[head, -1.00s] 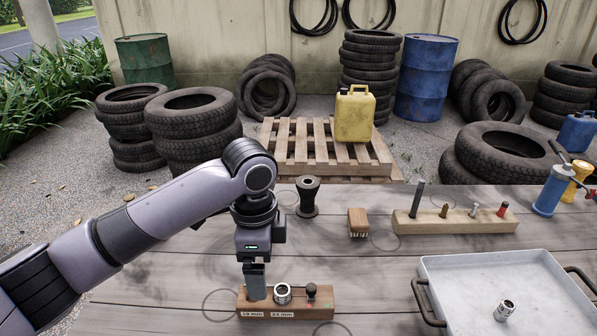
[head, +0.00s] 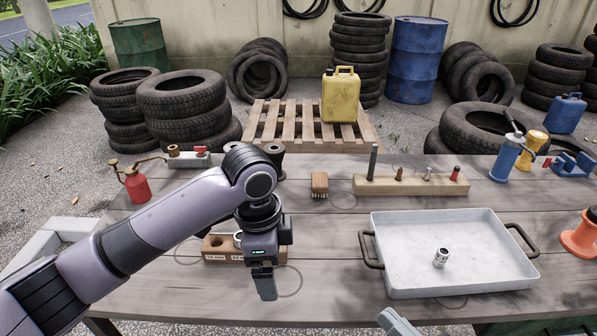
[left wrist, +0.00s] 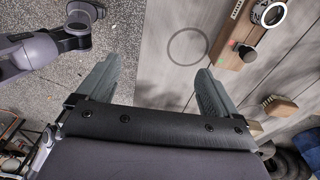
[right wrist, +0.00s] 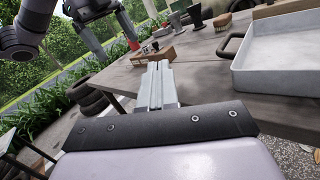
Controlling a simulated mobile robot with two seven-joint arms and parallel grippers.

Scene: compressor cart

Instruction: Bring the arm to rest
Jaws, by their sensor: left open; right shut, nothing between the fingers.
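My left arm comes in from the left in the head view. Its gripper (head: 264,282) points down in front of the wooden socket block (head: 216,256) and hides that block's right part. In the left wrist view the left fingers (left wrist: 151,85) are spread, with nothing between them. The block (left wrist: 231,45) lies to their upper right there, with a chrome ring and a black knob. My right gripper (head: 395,322) shows only its tip at the bottom edge of the head view. In the right wrist view its fingers (right wrist: 161,85) are together and empty, near the table's edge.
A grey tray (head: 452,289) holding a chrome socket (head: 441,258) is on the table at right. A wooden rack (head: 410,186), brush (head: 319,184), red oil can (head: 136,184) and blue tool (head: 508,155) stand behind. Bare table lies between block and tray.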

